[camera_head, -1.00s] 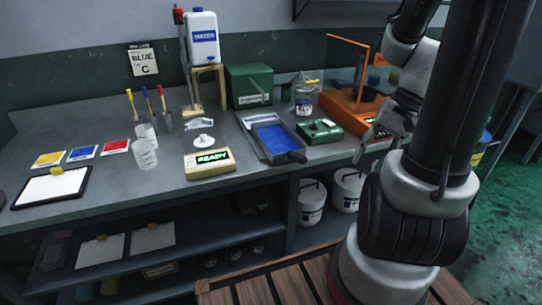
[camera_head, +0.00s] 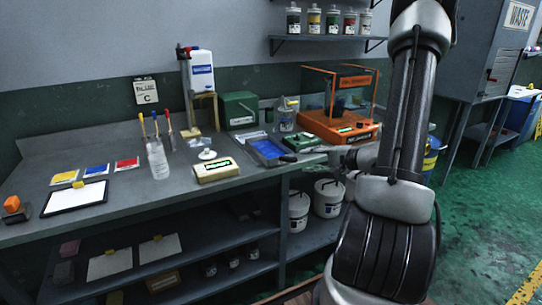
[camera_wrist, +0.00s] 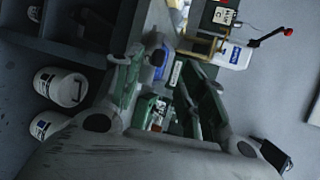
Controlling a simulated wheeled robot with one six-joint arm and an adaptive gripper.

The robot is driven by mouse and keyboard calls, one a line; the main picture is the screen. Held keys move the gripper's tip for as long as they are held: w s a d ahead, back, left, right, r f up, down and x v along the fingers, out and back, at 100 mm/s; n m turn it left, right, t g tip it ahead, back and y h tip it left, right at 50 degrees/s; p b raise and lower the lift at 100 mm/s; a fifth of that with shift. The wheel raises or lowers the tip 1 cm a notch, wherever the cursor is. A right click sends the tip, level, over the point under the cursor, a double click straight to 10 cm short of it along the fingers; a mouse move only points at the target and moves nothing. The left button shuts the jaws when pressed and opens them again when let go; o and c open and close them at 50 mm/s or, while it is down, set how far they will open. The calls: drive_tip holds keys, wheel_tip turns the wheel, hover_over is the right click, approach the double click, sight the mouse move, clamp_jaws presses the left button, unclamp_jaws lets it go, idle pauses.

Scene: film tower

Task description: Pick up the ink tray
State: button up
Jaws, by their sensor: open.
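The ink tray (camera_head: 268,150) is a grey tray holding blue, and it lies on the bench near the front edge, right of the white box with a lit display (camera_head: 215,169). My gripper (camera_head: 325,152) is at the bench front, to the right of the tray and apart from it. In the wrist view, my open gripper (camera_wrist: 165,85) has its two fingers spread, with nothing held. A blue patch of the tray (camera_wrist: 158,60) shows beyond them, partly hidden by a finger.
A green device (camera_head: 303,142) sits right of the tray, in front of an orange-framed machine (camera_head: 340,125). A green box (camera_head: 240,110) stands behind. White buckets (camera_head: 328,198) stand beneath the bench. The bench left of the white box has a clear strip.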

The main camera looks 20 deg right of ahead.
sight(296, 160)
drive_tip(key=x, duration=0.7)
drive_tip(key=shift+w+f, duration=0.1)
drive_tip(key=shift+f, duration=0.05)
clamp_jaws()
